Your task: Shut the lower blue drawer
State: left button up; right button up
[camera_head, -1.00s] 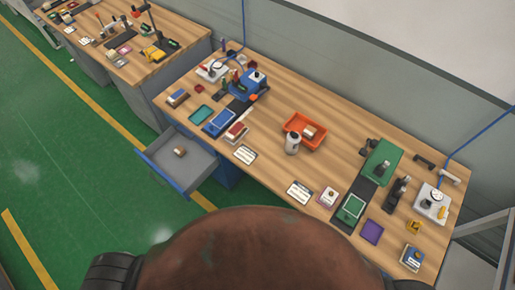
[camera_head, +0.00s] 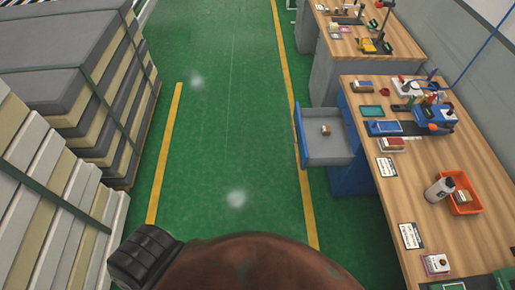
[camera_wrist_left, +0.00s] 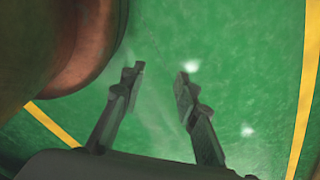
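The lower blue drawer (camera_head: 328,148) is pulled out to the left from under the wooden workbench in the head view. It has a grey inside and a blue front panel (camera_head: 300,137). A small brown block (camera_head: 326,130) lies in it. The blue cabinet (camera_head: 352,178) stands under the bench beside it. My left gripper (camera_wrist_left: 158,75) is open and empty above the green floor in the left wrist view. Neither gripper shows in the head view, and my right gripper is not seen at all.

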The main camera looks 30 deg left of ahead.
aim_at(315, 149)
jog(key=z, duration=0.1)
jog(key=k, duration=0.35)
jog(key=u, duration=1.45)
jog(key=i, duration=1.2)
jog(key=z, duration=0.5)
